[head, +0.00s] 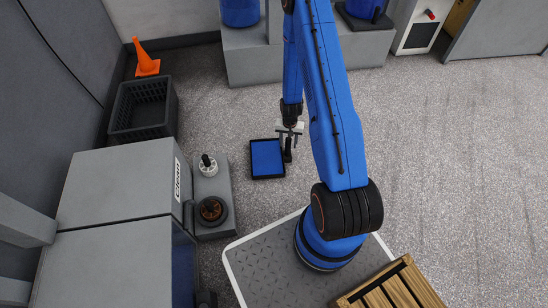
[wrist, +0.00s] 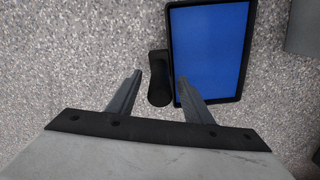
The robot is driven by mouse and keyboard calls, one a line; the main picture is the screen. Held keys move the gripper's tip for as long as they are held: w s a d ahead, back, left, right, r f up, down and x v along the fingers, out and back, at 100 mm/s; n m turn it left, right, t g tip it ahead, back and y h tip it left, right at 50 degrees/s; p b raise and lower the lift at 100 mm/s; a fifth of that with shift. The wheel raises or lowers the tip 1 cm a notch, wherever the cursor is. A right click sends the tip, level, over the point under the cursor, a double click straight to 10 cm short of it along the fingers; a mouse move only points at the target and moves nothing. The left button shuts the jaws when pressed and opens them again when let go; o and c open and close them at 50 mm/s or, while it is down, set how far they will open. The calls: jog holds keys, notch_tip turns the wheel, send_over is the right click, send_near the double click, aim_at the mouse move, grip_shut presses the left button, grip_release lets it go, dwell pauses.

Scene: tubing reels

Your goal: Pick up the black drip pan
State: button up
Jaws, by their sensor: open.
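The black drip pan (head: 253,178) lies flat on the speckled floor in the head view, a shallow tray with a black rim and a blue inside. In the wrist view its black rim (wrist: 173,50) and blue inside show at the upper right. A rounded black piece (wrist: 158,70) sits against the pan's left side; I cannot tell whether it is joined to the pan. My gripper (wrist: 160,77) is open, its fingers on either side of this piece in the picture. The right fingertip overlaps the pan's rim. In the head view my gripper (head: 289,139) is beside the pan's right edge.
A black crate (head: 143,128) and an orange cone (head: 145,62) stand at the upper left. Grey cabinets (head: 120,190) and a low block with reels (head: 212,185) stand left of the pan. A wooden crate (head: 390,290) is at lower right. Floor at right is clear.

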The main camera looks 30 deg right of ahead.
notch_tip(320, 180, down, 2)
grip_shut()
dwell(0.3)
jog(key=shift+r, duration=0.1)
